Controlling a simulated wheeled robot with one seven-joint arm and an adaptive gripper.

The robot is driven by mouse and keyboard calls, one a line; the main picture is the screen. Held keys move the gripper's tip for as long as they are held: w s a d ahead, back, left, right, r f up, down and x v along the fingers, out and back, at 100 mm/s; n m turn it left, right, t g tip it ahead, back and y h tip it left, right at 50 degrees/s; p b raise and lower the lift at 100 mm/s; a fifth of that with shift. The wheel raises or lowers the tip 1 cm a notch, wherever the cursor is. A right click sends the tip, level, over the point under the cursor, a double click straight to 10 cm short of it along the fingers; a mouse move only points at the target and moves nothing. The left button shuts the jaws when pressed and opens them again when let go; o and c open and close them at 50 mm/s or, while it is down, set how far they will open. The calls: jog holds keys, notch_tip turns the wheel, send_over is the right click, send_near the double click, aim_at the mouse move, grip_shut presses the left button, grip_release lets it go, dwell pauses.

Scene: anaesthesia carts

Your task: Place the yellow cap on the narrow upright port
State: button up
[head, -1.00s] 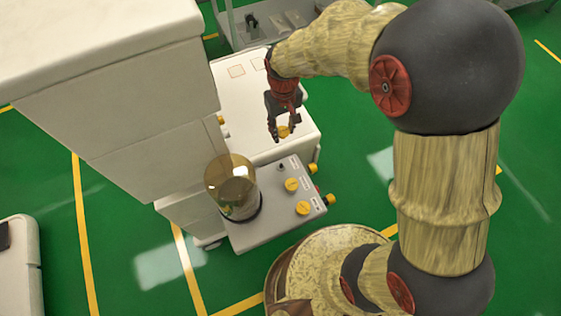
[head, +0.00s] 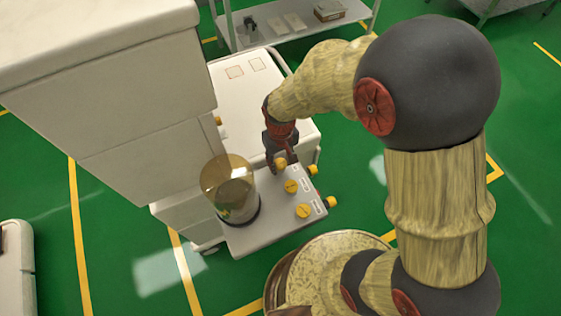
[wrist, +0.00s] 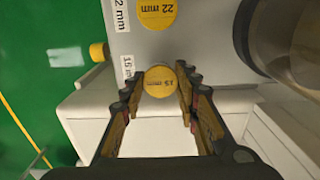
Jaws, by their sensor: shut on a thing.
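My gripper (head: 279,160) is shut on the yellow cap (head: 281,163), at the far corner of the grey port panel (head: 268,213). In the wrist view the cap (wrist: 160,82) reads "15 mm" and sits face-on between the fingertips (wrist: 160,74) of my gripper. The narrow upright port is hidden behind the gripper and cap. I cannot tell whether the cap touches or sits on it. The panel's 15 mm label (wrist: 128,66) lies close beside the cap.
Yellow caps sit on the panel's middle port (head: 291,186) and near port (head: 303,211); others stick out from its side (head: 331,202). An amber clear canister (head: 230,182) stands left of the gripper. A white cart column (head: 130,110) rises at the left.

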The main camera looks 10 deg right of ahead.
jog(key=shift+f, duration=0.1)
jog(key=o, duration=0.8)
notch_tip(320, 180, up, 12)
jog(key=r+p, duration=0.1)
jog(key=p, duration=0.2)
notch_tip(320, 180, up, 11)
jog(key=m+t, duration=0.1)
jog(key=t, duration=0.2)
send_over(281, 163)
jog(key=s+d, duration=0.3)
jog(key=d, duration=0.3)
jog(key=s+d+r+t, duration=0.1)
jog(key=s+d+r, duration=0.1)
jog(key=s, duration=0.1)
jog(key=s+d+r+m, duration=0.1)
jog(key=s+d+r, duration=0.1)
jog(key=s+r, duration=0.1)
jog(key=s+d+r+m+t, duration=0.1)
jog(key=s+r, duration=0.2)
jog(key=shift+s+d+r+t, duration=0.1)
jog(key=shift+s+d+t, duration=0.1)
jog(key=shift+d+t, duration=0.15)
